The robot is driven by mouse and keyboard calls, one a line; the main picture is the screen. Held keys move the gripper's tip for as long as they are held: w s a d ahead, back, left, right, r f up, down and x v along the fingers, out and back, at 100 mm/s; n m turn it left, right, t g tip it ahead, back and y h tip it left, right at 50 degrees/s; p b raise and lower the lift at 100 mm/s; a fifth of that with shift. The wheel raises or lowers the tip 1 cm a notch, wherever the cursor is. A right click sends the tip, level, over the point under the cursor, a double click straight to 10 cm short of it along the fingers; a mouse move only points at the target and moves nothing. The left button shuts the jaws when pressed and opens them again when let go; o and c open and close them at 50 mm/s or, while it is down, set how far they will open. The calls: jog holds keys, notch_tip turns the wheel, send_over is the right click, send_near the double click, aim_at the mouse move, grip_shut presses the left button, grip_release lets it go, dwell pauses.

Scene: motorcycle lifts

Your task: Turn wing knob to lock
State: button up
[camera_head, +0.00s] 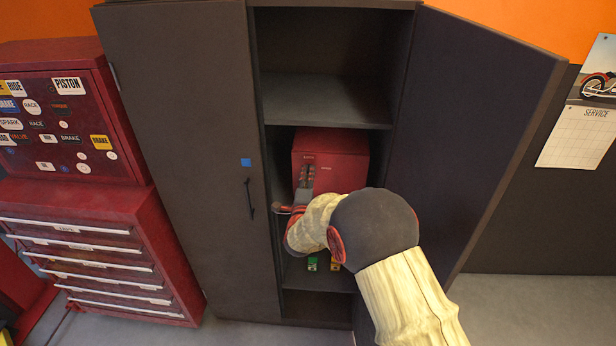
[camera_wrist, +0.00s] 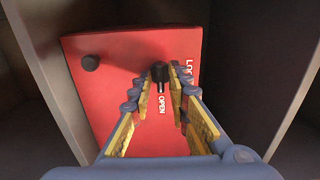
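A red box (camera_head: 345,150) sits on a shelf in the open cabinet, and its red front (camera_wrist: 110,110) fills much of the wrist view. A small black wing knob (camera_wrist: 158,72) is on that front, between the words OPEN and LOCK. Its narrow wing points down toward OPEN. My gripper (camera_wrist: 161,84) is open, with its yellow-padded fingertips on either side of the knob. A gap shows between the tips; whether either touches the knob, I cannot tell. In the head view my gripper (camera_head: 308,172) is in front of the box, and the knob is hidden.
Small green and yellow items (camera_head: 312,263) lie on a lower shelf. A red tool chest (camera_head: 100,250) stands left.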

grip_shut()
jog(key=shift+n+b, duration=0.3)
jog(key=n+b, duration=0.2)
jog(key=n, duration=1.5)
jog(key=shift+b, duration=0.4)
jog(key=shift+f+n, duration=0.1)
jog(key=shift+n, duration=0.2)
dwell(0.3)
jog(key=shift+o, duration=0.9)
grip_release()
